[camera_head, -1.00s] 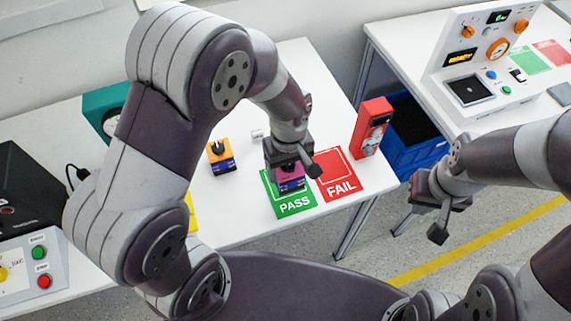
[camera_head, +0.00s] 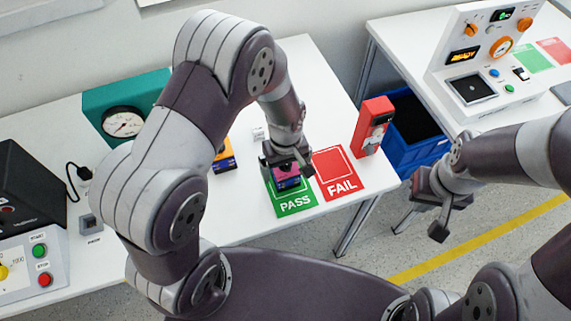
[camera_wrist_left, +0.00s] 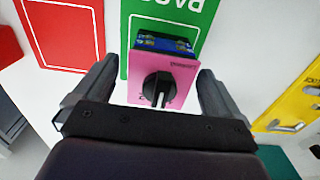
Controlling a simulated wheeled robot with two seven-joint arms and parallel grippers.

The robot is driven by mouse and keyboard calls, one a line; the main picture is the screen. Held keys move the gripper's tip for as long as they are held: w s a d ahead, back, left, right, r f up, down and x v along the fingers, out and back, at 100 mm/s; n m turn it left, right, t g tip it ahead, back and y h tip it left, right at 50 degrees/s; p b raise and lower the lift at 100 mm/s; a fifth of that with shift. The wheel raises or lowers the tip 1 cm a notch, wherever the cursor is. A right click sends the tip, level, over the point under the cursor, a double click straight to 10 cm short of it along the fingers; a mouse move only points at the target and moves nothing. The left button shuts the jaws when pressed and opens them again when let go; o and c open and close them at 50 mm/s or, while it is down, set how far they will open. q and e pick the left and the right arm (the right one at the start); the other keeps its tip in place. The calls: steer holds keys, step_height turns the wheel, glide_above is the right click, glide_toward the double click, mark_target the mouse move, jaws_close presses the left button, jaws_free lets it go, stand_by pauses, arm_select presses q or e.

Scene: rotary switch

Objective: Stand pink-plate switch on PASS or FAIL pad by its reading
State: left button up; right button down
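The pink-plate switch (camera_head: 284,171), with a blue body under its plate, sits at the far part of the green PASS pad (camera_head: 296,204). In the left wrist view its pink plate (camera_wrist_left: 187,70) faces me, with a black knob (camera_wrist_left: 158,88) whose white mark points down the picture; its lettering is too small to read. My left gripper (camera_head: 288,167) is open around the switch, one finger on each side, also seen in the left wrist view (camera_wrist_left: 155,92). The red FAIL pad (camera_head: 341,172) lies to the right, empty. My right gripper (camera_head: 440,208) hangs off the table, its opening unclear.
A red device (camera_head: 374,126) stands right of the FAIL pad. A teal box with a gauge (camera_head: 122,122) is at the left. A blue bin (camera_head: 412,160) stands beside the table; a panel (camera_head: 485,45) is on another table.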

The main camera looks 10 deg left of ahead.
arm_select(q)
step_height(320, 180, up, 12)
steer(key=shift+f, duration=0.25)
steer(key=shift+a+r, duration=0.1)
steer(key=shift+r, duration=0.25)
steer(key=s+a+m+t, duration=0.1)
steer(key=s+a+m, duration=0.6)
steer(key=s, duration=0.1)
steer(key=shift+s+r, duration=0.2)
steer(key=shift+r, duration=0.15)
steer(key=shift+a, duration=0.1)
